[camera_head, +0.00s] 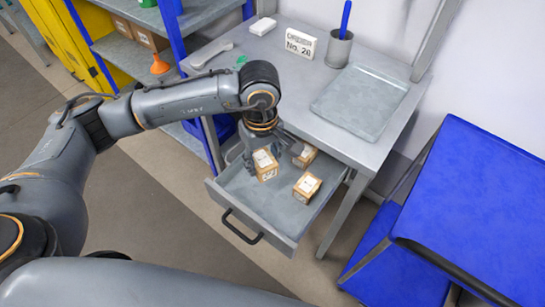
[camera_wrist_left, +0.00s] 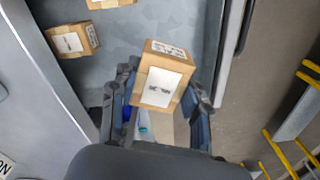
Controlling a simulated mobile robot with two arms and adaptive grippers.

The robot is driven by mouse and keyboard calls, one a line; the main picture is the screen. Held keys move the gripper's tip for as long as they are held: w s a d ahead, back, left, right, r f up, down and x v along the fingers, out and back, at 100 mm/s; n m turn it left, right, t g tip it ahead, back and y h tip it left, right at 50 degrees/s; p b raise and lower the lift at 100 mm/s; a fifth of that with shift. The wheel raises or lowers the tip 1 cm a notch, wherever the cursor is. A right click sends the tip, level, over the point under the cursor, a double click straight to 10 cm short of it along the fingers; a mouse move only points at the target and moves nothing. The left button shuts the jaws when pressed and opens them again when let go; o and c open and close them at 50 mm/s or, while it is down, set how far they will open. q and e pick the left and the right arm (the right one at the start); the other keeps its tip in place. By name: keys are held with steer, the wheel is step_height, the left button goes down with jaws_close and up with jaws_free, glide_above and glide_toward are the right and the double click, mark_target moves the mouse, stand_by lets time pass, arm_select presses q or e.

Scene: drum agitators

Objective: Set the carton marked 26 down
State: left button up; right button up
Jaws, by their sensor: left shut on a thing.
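My left gripper (camera_head: 258,158) reaches down over the open drawer (camera_head: 233,198) of the grey table. It is shut on a small brown carton (camera_head: 266,166) with a white label. In the left wrist view this carton (camera_wrist_left: 163,80) sits between the two dark fingers (camera_wrist_left: 160,105), its label facing the camera; I cannot read the number on it. Whether its underside touches the drawer floor I cannot tell. Two more cartons stand in the drawer: one (camera_head: 307,185) nearer the front right, one (camera_head: 304,154) farther back. My right gripper is not in view.
On the tabletop are a sign reading Order No. 26 (camera_head: 300,43), a grey tray (camera_head: 360,102) and a cup (camera_head: 339,48) with a blue item. A blue cart (camera_head: 480,205) stands at right, shelves (camera_head: 130,50) at upper left. Drawer floor between the cartons is bare.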

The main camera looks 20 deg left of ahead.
arm_select(q)
steer(key=w+f, duration=0.2)
steer(key=w+f+p, duration=0.1)
steer(key=w+f, duration=0.1)
steer(key=w+a+f, duration=0.1)
steer(key=w+f, duration=0.1)
steer(key=shift+w, duration=0.15)
steer(key=shift+w+a+f+p, duration=0.1)
steer(key=shift+w+f+p, duration=0.3)
steer(key=shift+f, duration=0.1)
step_height(320, 180, down, 2)
steer(key=shift+f+p, duration=0.1)
steer(key=shift+p, duration=0.55)
steer(key=shift+f, duration=0.4)
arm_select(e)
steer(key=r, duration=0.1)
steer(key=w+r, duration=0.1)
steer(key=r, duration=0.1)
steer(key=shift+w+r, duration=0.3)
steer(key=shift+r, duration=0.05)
arm_select(q)
steer(key=shift+f, duration=0.15)
steer(key=o, duration=1.2)
steer(key=shift+o, duration=0.2)
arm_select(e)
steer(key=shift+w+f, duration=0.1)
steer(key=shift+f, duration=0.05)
